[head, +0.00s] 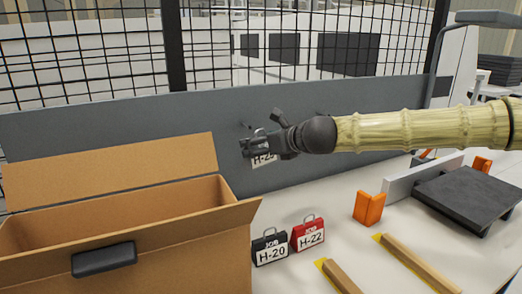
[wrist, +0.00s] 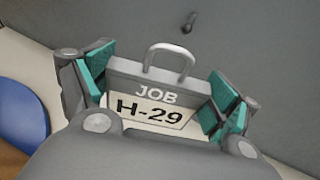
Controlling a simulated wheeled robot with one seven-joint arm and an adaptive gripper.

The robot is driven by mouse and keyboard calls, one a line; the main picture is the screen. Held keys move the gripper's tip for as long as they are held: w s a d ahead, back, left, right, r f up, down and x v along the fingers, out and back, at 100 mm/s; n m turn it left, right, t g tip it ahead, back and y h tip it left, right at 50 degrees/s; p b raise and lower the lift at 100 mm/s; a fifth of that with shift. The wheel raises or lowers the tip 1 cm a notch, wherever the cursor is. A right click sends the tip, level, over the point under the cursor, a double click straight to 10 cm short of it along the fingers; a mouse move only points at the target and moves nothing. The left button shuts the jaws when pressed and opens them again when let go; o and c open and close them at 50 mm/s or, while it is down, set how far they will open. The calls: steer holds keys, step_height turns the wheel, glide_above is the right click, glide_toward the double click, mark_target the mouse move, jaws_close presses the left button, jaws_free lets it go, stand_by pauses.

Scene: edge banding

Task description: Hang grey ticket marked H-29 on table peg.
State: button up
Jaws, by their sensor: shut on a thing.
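The grey ticket (wrist: 125,78) reads "JOB H-29" and has a light wire loop on top. My gripper (wrist: 160,90) is shut on it, with teal pads at both sides of the ticket. In the head view my gripper (head: 258,143) holds the ticket (head: 264,160) in front of the grey back panel; its label is partly covered there. A small dark peg (wrist: 188,22) sticks out of the panel in the wrist view, above and slightly right of the loop and apart from it.
A black H-20 ticket (head: 270,250) and a red H-22 ticket (head: 308,234) stand on the white table. An open cardboard box (head: 225,232) is at left. Orange blocks (head: 369,208), wooden strips (head: 420,262) and a dark plate (head: 470,196) lie to the right. The grey panel (head: 80,140) runs behind.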

steer(key=p, duration=0.2)
glide_toward(240, 137)
steer(key=shift+a+r+x, duration=0.1)
steer(key=shift+a+x, duration=0.05)
steer(key=shift+x, duration=0.95)
steer(key=shift+a+r+x, duration=0.1)
steer(key=shift+x, duration=1)
steer(key=shift+w+a+f, duration=0.25)
steer(key=shift+w+f, duration=0.2)
steer(key=shift+f, duration=0.05)
steer(key=o, duration=0.5)
steer(key=shift+w+f, duration=0.1)
steer(key=shift+o, duration=0.2)
